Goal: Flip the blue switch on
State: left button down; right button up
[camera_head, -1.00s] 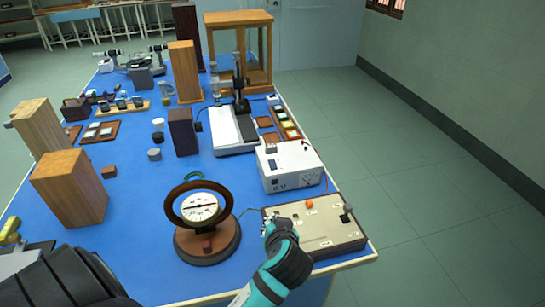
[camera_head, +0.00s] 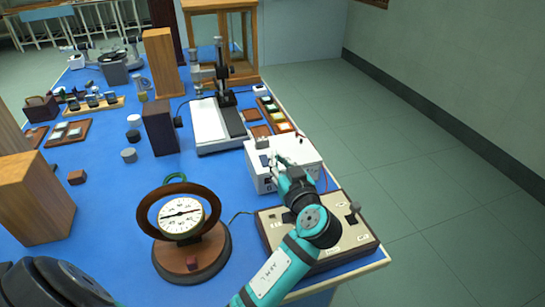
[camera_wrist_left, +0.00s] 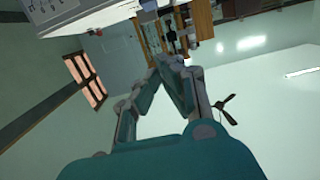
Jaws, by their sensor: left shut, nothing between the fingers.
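A white box (camera_head: 298,158) with dark fittings stands on the blue table, behind the beige panel. A small dark blue patch (camera_head: 265,160) shows on its front; I cannot tell for sure whether it is the blue switch. My left gripper (camera_head: 281,164) is at the box's front, its tips just right of that patch; whether they touch the box is unclear. In the left wrist view the fingers (camera_wrist_left: 160,66) converge, shut and empty. The beige panel (camera_head: 345,240) lies under my left wrist, which hides part of it. My right gripper is not in view.
A round dial in a wooden ring (camera_head: 181,216) stands left of my arm. A white and black instrument (camera_head: 212,128) stands behind the box. Wooden blocks (camera_head: 32,197) are at the left. The floor right of the table is clear.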

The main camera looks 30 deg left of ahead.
pick_arm(q)
send_over(267, 162)
jog(key=d, duration=0.1)
jog(key=shift+s+f, duration=0.35)
jog(key=shift+s, duration=0.05)
jog(key=f, duration=0.1)
jog(key=a+f+b, duration=0.1)
jog(key=shift+w+f, duration=0.35)
jog(key=shift+w, duration=0.05)
jog(key=shift+f+b, duration=0.35)
jog(key=shift+f, duration=0.3)
jog(key=shift+w+f, duration=0.1)
jog(key=shift+f, duration=0.05)
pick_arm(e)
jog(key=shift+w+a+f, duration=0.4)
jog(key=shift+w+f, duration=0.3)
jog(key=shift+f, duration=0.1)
